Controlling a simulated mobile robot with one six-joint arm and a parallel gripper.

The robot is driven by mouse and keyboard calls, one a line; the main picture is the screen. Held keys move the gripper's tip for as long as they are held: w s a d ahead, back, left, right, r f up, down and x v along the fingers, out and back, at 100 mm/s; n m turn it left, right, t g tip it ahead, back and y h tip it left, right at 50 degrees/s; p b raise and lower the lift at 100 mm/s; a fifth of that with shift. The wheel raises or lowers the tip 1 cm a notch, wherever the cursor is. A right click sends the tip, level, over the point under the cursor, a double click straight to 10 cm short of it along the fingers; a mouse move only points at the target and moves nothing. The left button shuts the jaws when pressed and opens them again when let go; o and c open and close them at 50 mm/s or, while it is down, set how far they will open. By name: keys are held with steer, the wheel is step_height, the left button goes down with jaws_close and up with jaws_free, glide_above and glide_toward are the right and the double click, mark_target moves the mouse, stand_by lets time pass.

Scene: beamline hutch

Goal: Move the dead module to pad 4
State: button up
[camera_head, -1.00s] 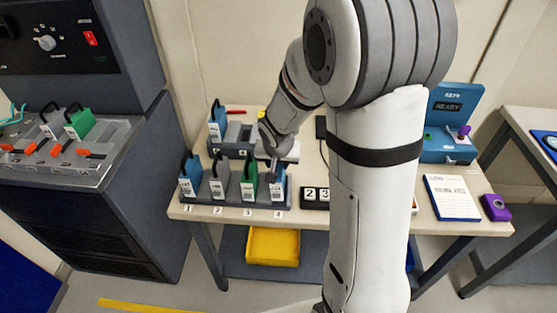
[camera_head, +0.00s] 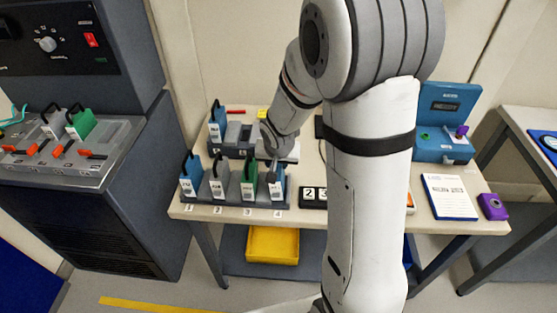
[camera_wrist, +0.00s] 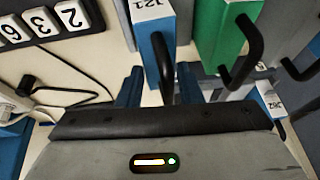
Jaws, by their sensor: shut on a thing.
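A blue module (camera_head: 278,185) with a white label stands in the rack (camera_head: 235,196) at the spot marked 4. My gripper (camera_head: 273,164) is at its top, shut on its black handle. In the wrist view the handle (camera_wrist: 163,62) shows between the gripper fingers (camera_wrist: 170,90), with the blue module body (camera_wrist: 153,20) beyond. The module looks upright and seated in the rack. To its left stand a green module (camera_head: 249,184) at 3, a grey module (camera_head: 218,183) at 2 and a blue module (camera_head: 189,178) at 1. I cannot tell which module is dead.
Another blue module (camera_head: 217,122) stands in a smaller rear rack. Number blocks (camera_head: 312,194) lie just right of the front rack. A bench (camera_head: 75,160) with modules is left.

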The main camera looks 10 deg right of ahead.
steer(key=shift+p, duration=1.1)
steer(key=shift+d+y+p, duration=0.1)
steer(key=shift+y+p, duration=0.2)
steer(key=shift+p, duration=1.3)
steer(key=shift+f+b, duration=0.35)
steer(key=shift+b, duration=0.05)
steer(key=o, duration=1.3)
steer(key=shift+s, duration=0.1)
steer(key=shift+c, duration=0.2)
steer(key=shift+r, duration=0.1)
steer(key=p+v, duration=0.4)
steer(key=v, duration=0.2)
steer(key=shift+p, duration=0.35)
steer(key=shift+p+v, duration=0.5)
steer(key=shift+v, duration=0.35)
